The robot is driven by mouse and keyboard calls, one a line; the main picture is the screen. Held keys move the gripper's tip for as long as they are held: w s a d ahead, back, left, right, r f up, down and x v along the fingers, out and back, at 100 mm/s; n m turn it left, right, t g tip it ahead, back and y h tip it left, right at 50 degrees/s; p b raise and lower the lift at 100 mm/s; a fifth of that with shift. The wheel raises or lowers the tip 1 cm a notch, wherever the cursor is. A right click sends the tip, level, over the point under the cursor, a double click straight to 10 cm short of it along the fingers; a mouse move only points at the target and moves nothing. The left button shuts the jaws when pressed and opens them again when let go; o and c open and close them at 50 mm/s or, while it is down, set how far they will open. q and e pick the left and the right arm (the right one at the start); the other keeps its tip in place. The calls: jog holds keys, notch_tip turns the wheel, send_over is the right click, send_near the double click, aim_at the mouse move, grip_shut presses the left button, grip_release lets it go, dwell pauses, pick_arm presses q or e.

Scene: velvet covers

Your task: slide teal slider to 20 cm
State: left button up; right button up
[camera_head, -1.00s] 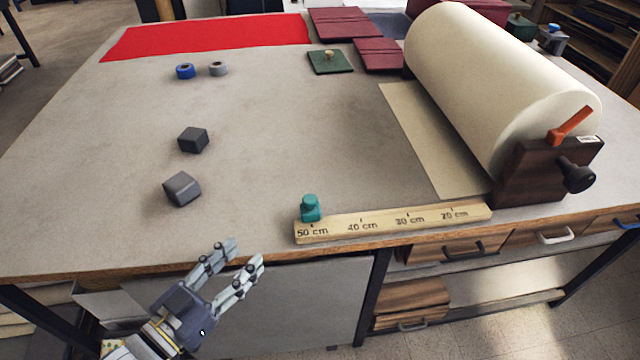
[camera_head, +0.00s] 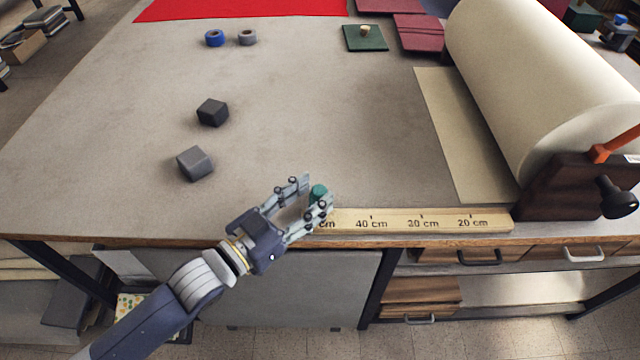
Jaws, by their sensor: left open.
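The teal slider (camera_head: 318,192) sits at the left end of the wooden ruler (camera_head: 440,221), at the 50 cm end. The ruler lies along the table's front edge, with marks for 40, 30 and 20 cm showing to the right. My left gripper (camera_head: 318,197) is open, with its fingertips at the slider, one finger behind and one in front in the picture. The fingers hide the slider's lower part and most of the 50 cm label. I cannot tell whether they touch it. My right gripper is not in view.
A large paper roll (camera_head: 550,80) in a dark wooden holder with an orange lever (camera_head: 614,145) stands at the right. Two grey blocks (camera_head: 195,163) lie on the left. A green plate with a knob (camera_head: 365,38) lies farther back. The middle of the table (camera_head: 310,110) is clear.

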pick_arm(q)
jog(key=shift+x, duration=1.05)
jog(key=shift+w+d, duration=0.25)
jog(key=shift+d, duration=0.05)
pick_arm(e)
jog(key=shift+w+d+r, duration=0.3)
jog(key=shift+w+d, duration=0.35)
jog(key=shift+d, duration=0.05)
